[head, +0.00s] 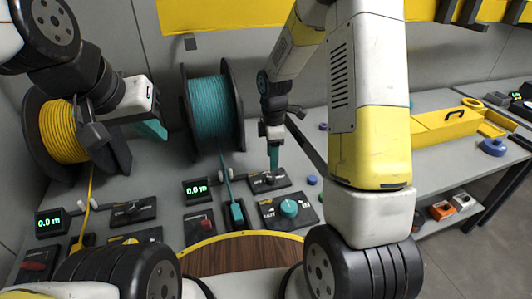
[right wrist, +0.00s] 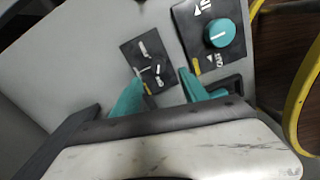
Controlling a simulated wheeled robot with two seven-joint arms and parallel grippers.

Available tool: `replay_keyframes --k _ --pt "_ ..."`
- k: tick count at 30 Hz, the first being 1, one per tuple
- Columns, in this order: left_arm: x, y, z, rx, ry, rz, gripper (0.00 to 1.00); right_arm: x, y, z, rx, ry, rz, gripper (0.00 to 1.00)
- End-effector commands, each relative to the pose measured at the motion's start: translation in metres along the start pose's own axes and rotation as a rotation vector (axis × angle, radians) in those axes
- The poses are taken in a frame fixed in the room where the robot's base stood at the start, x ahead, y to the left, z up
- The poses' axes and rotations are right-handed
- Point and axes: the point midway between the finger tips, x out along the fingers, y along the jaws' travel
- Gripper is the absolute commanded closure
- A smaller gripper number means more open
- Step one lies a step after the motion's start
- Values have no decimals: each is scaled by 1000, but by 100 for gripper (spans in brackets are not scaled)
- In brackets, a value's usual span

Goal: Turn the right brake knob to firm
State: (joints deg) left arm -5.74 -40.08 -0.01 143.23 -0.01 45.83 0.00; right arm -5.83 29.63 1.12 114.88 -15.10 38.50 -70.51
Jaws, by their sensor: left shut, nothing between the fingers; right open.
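On the right side of the bench a teal knob (head: 289,207) sits on a black plate with white lettering; it also shows in the right wrist view (right wrist: 218,33). Just behind it is a smaller black plate with a dark bar-shaped handle (head: 268,178), also in the right wrist view (right wrist: 155,70). The lettering is too small to tell surely which one is the brake. My right gripper (head: 273,158) points down over the smaller plate, its teal fingers (right wrist: 162,84) apart with nothing between them. My left gripper (head: 150,129) is shut and empty, in front of the yellow spool.
A teal cable spool (head: 240,110) and a yellow cable spool (head: 34,128) stand at the back. Meters (head: 197,190) and red-switch plates (head: 200,223) lie nearby. A yellow box (head: 450,124) stands at the right. A yellow-rimmed wooden surface (head: 240,255) is in front.

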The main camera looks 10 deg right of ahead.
Motion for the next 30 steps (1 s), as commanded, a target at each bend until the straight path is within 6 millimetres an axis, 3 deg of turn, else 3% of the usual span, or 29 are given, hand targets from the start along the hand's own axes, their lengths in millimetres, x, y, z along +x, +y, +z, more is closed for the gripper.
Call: replay_keyframes --k 18,30 --pt "0 0 0 0 0 0 100 81 1 -1 -46 -5 -17 48" --pt "0 0 0 0 0 0 100 90 1 -1 -45 -5 -13 48"
